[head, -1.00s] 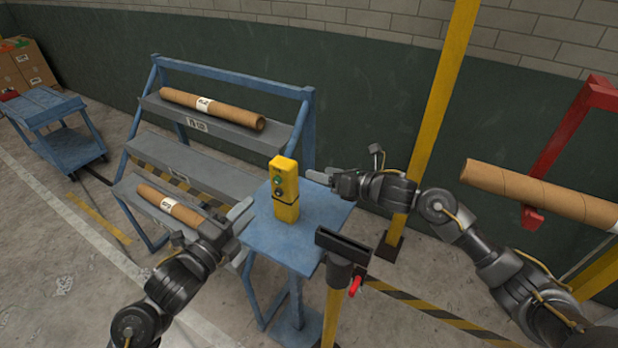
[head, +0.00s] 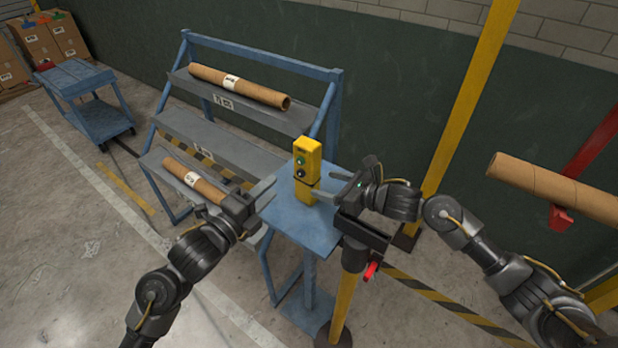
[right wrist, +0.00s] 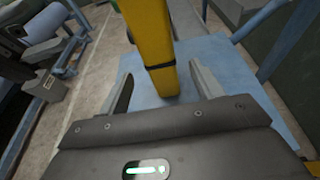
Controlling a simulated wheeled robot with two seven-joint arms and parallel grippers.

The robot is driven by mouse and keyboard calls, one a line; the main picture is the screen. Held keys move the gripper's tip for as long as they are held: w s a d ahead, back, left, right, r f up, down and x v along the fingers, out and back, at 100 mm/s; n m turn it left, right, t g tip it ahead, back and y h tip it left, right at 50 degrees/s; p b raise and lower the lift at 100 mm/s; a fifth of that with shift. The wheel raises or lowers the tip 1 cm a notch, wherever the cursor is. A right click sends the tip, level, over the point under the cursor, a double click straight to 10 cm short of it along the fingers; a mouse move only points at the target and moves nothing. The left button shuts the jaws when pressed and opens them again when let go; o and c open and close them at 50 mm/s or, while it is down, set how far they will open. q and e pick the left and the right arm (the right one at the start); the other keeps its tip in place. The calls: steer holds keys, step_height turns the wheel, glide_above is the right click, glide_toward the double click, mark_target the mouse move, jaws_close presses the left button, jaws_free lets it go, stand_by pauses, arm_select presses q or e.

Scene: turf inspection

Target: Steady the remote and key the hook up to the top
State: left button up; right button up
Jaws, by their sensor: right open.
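The yellow remote (head: 306,165), with a green and a dark button on its face, stands upright on a small blue table (head: 318,235). My right gripper (head: 326,185) is open at the remote's right side. In the right wrist view, the remote (right wrist: 150,40) rises between its spread fingers, with gaps on both sides. My left gripper (head: 262,196) is to the left of the remote, apart from it, its fingers spread and empty. A red hook-like part (head: 562,218) hangs at the right under a cardboard tube (head: 550,188); how they join is unclear.
A blue rack (head: 222,150) with cardboard tubes stands behind and left of the table. A yellow post (head: 468,100) rises behind my right arm. A dark holder (head: 362,232) on a yellow stand is close below my right gripper. A blue cart (head: 90,118) is far left.

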mark_target(307, 179)
steer(key=x, duration=0.7)
steer(key=shift+w+a, duration=0.15)
steer(key=shift+a, duration=0.05)
steer(key=c, duration=1.2)
arm_select(q)
jaws_close()
arm_select(e)
steer(key=shift+c, duration=0.2)
stand_by(0.5)
